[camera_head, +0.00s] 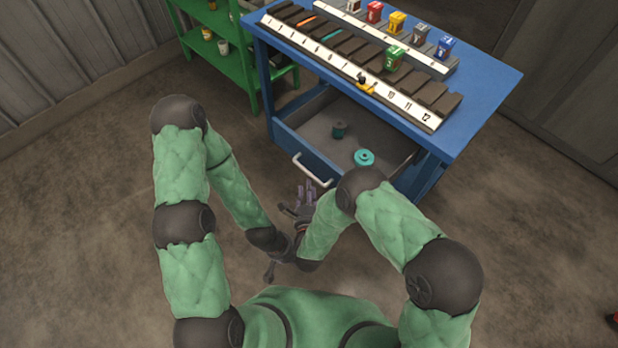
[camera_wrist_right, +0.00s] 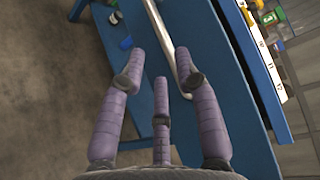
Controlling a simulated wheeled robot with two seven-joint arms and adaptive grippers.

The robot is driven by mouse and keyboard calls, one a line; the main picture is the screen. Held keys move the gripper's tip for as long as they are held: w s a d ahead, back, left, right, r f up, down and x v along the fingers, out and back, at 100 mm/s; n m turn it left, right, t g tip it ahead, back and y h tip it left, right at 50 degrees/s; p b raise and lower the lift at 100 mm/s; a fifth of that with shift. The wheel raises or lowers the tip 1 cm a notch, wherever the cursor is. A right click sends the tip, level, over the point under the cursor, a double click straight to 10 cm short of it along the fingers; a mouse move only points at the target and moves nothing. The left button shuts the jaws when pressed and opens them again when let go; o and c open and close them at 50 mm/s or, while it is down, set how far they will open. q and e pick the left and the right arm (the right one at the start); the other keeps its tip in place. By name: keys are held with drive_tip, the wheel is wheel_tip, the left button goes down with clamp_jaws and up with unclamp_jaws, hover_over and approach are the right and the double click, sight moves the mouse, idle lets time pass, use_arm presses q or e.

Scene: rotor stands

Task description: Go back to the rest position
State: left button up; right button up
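My right gripper (camera_head: 306,190) is in front of the blue table's open drawer (camera_head: 310,140), close to its pale handle (camera_head: 312,172). In the right wrist view, the purple fingers of my right gripper (camera_wrist_right: 160,62) are spread apart with nothing held. The handle (camera_wrist_right: 168,40) appears between the fingertips there; I cannot tell whether they touch it. My left gripper (camera_head: 271,268) is low in front of my body beside the right forearm, partly hidden, and its finger state is unclear. A dark green spool-like part (camera_head: 339,129) and a teal round part (camera_head: 364,157) lie in the drawer.
The blue table (camera_head: 480,105) holds a numbered rack (camera_head: 415,108) and several small coloured boxes, including a green one (camera_head: 393,57). A green shelf (camera_head: 232,62) stands at the back left. The floor (camera_head: 90,220) on the left is clear.

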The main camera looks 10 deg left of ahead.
drive_tip(key=s+d+f+n+g, duration=0.1)
drive_tip(key=d+f+n+g, duration=0.6)
drive_tip(key=d+f, duration=0.2)
drive_tip(key=s+d+n+g, duration=0.4)
drive_tip(key=s, duration=0.5)
drive_tip(key=s+d+n+g+y, duration=0.1)
drive_tip(key=s+d+n+g, duration=0.3)
drive_tip(key=s, duration=0.5)
drive_tip(key=shift+d+f+g, duration=0.35)
drive_tip(key=shift+d+g, duration=0.05)
drive_tip(key=shift+d, duration=0.4)
